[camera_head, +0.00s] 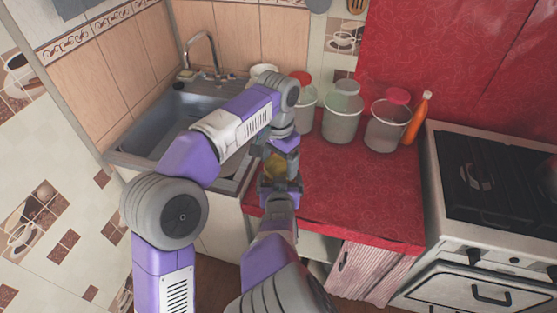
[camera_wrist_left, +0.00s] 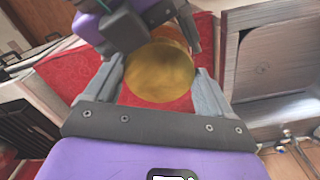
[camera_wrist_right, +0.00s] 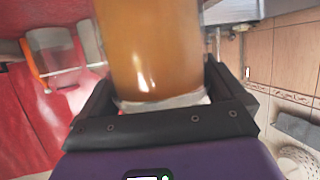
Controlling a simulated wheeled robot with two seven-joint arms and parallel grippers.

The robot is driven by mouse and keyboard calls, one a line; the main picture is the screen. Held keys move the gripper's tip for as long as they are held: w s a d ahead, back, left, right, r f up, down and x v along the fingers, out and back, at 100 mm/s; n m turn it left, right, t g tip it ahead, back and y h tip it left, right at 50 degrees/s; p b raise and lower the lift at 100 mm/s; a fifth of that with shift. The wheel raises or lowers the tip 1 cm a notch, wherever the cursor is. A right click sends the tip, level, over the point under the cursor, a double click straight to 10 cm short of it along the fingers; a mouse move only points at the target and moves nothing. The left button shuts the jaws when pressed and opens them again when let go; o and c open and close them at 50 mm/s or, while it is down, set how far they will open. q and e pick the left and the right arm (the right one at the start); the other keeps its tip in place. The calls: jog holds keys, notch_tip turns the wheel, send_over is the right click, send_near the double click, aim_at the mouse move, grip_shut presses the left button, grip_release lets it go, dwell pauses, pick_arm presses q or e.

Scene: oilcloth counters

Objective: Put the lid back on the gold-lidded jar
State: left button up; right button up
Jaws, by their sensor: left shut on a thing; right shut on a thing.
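My left gripper (camera_head: 284,143) is above my right gripper (camera_head: 279,187), both over the front of the red counter near the sink. In the left wrist view the round gold lid (camera_wrist_left: 158,70) sits between the fingers of my left gripper (camera_wrist_left: 160,98), which is shut on it. In the right wrist view the glass jar with amber contents (camera_wrist_right: 152,50) stands between the fingers of my right gripper (camera_wrist_right: 160,92), which is shut on it. Amber-gold shows between the two grippers in the head view. The jar's rim is hidden, so I cannot tell whether lid and jar touch.
The sink (camera_head: 165,122) is at left, the stove (camera_head: 487,190) at right. The counter's front right is clear.

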pick_arm(q)
jog(key=o, duration=0.8)
jog(key=shift+o, duration=0.2)
jog(key=shift+r, duration=2.3)
jog(key=n, duration=0.2)
jog(key=r+n, duration=0.1)
jog(key=n, duration=0.1)
jog(key=shift+w+d, duration=0.1)
jog(key=shift+d, duration=0.1)
jog(key=n, duration=0.3)
jog(key=shift+w+r+n, duration=0.1)
jog(key=shift+r+n, duration=0.2)
jog(key=shift+r, duration=0.1)
jog(key=n, duration=0.3)
jog(key=r+n, duration=0.1)
jog(key=n, duration=0.2)
jog(key=shift+r, duration=0.2)
